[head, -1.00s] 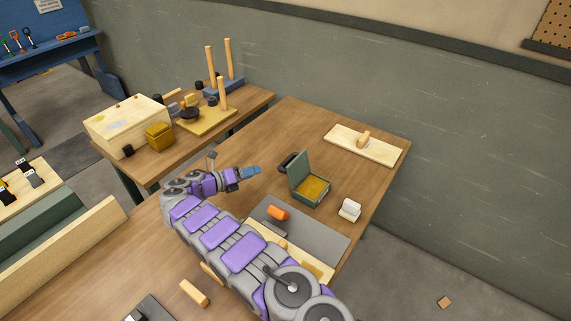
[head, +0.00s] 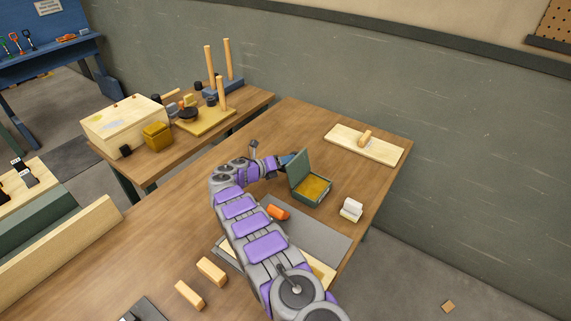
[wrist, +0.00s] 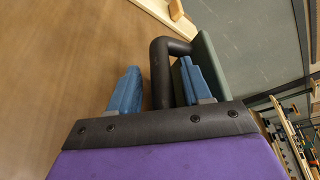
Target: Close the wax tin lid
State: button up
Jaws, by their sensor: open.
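The green wax tin (head: 314,192) stands on the wooden table with yellow wax inside. Its lid (head: 300,165) stands upright, open on the hinge. My gripper (head: 287,159) is at the lid's outer, left side in the head view. In the wrist view my gripper's blue fingers (wrist: 155,90) are spread apart. A black handle (wrist: 160,72) lies between them, with the green lid (wrist: 208,62) just beyond the right finger. I cannot tell whether a finger touches the handle or lid.
A board (head: 364,146) with a wooden piece is behind.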

jog(key=shift+d, duration=0.1)
jog(key=shift+c, duration=0.2)
jog(key=c, duration=0.4)
jog(key=shift+f, duration=0.15)
grip_shut()
